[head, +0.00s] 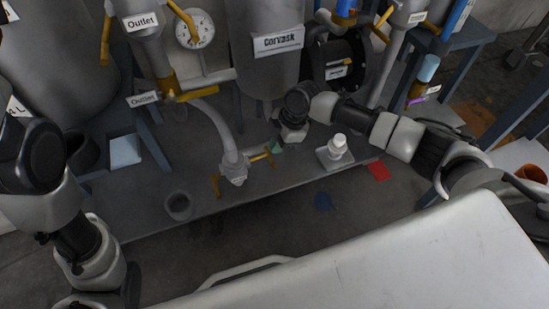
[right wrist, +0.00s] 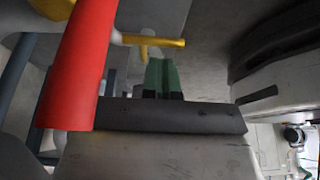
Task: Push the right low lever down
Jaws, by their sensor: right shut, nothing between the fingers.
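The right low lever (head: 261,156) is a thin yellow bar on the right side of the pale valve body (head: 234,168), low on the grey platform. My right gripper (head: 277,146) has green fingertips and is at the lever's right end, close to it. The right wrist view shows the shut green fingers (right wrist: 162,77) with nothing between them, and a yellow bar (right wrist: 150,40) just beyond their tips. I cannot tell whether they touch. Another yellow lever (head: 216,187) is on the valve's left side. My left arm shows at the left, but its gripper is not visible.
A pale hose (head: 220,125) runs down to the valve. A white bottle (head: 338,145) stands on a small pad to the right. A grey cup (head: 178,205) stands at the platform's front left. A red cylinder (right wrist: 80,65) crosses the right wrist view close by.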

